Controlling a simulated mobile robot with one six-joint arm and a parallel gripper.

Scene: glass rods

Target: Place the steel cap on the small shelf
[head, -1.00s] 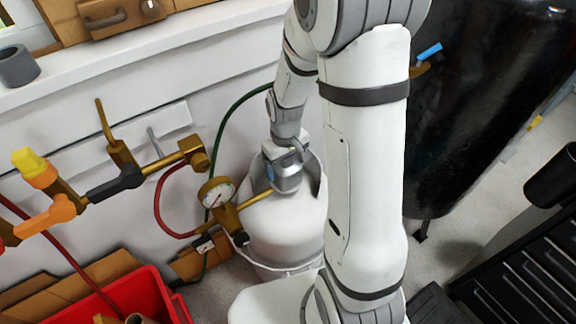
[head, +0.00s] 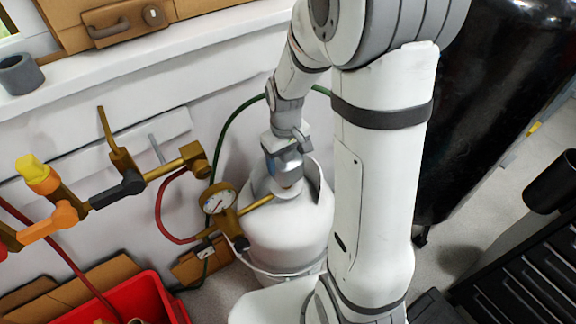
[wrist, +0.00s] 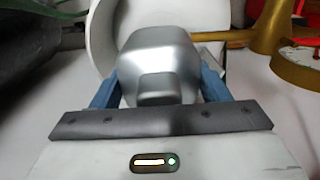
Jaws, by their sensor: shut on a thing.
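The steel cap (wrist: 158,50) is a smooth silver, rounded piece that fills the middle of the wrist view. My gripper (wrist: 158,88) is shut on it, with one blue finger on each side. In the head view the cap (head: 289,174) shows below my gripper (head: 284,162), over the top of the white gas cylinder (head: 285,232). I cannot tell whether it is fully clear of the cylinder's collar. A white ledge (head: 150,45) runs along the wall at the upper left; I cannot tell whether it is the small shelf.
A brass gauge (head: 218,199) and its pipe stand close left of the cap. Red and green hoses (head: 228,133) hang around the cylinder. A grey cup (head: 19,74) sits on the ledge. A red bin (head: 120,300) is lower left, a black tank (head: 480,110) right.

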